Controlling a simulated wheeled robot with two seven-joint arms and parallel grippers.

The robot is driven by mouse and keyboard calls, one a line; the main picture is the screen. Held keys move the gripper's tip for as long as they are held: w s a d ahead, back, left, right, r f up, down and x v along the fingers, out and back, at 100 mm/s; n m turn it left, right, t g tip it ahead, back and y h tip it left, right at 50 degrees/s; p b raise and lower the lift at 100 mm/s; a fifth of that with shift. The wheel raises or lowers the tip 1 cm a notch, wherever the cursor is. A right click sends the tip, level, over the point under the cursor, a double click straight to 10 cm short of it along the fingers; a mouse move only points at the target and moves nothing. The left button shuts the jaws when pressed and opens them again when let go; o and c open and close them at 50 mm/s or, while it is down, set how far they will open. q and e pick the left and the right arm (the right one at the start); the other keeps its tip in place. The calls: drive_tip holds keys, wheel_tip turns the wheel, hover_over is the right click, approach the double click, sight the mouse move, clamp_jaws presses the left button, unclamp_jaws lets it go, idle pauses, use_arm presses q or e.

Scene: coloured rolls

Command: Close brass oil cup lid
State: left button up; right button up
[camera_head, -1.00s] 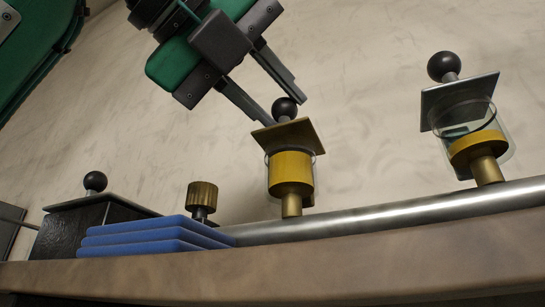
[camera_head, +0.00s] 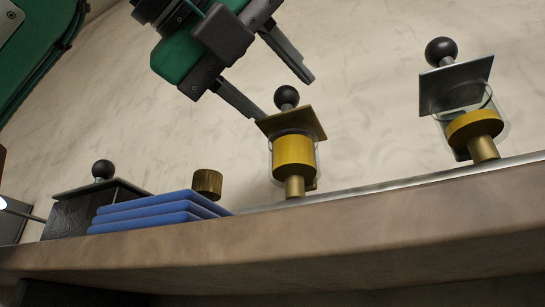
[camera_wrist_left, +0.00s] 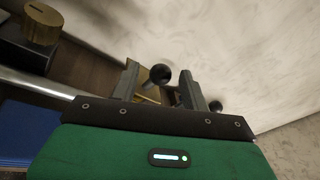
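The brass oil cup (camera_head: 295,157) has a glass body with yellow inside and stands on a short brass stem. Its square brass lid (camera_head: 292,122) lies across the cup top, seen from below and looking tilted. I cannot tell whether it is fully seated. A black ball knob (camera_head: 287,97) tops the lid. My left gripper (camera_head: 286,98) is open, with one finger on each side of the knob in the picture. In the left wrist view the knob (camera_wrist_left: 160,75) shows between the spread fingers (camera_wrist_left: 162,84), with no clear contact. My right gripper is not in view.
A second glass cup (camera_head: 475,130) with a grey lid (camera_head: 456,84) stands at the right. Blue stacked pads (camera_head: 155,212), a ribbed brass cap (camera_head: 207,183) and a dark box with a knobbed lid (camera_head: 95,205) are at the left. A metal rail (camera_head: 385,188) runs along the ledge.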

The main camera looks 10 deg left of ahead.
use_arm(q)
drive_tip(key=shift+s, duration=0.1)
drive_tip(key=shift+s+a, duration=0.15)
drive_tip(key=shift+s, duration=0.05)
drive_tip(key=b+v, duration=0.2)
drive_tip(key=v, duration=1.1)
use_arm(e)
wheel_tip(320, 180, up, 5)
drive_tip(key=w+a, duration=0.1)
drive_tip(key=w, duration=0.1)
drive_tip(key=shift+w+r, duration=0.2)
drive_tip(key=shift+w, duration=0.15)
use_arm(q)
drive_tip(key=shift+a, duration=0.1)
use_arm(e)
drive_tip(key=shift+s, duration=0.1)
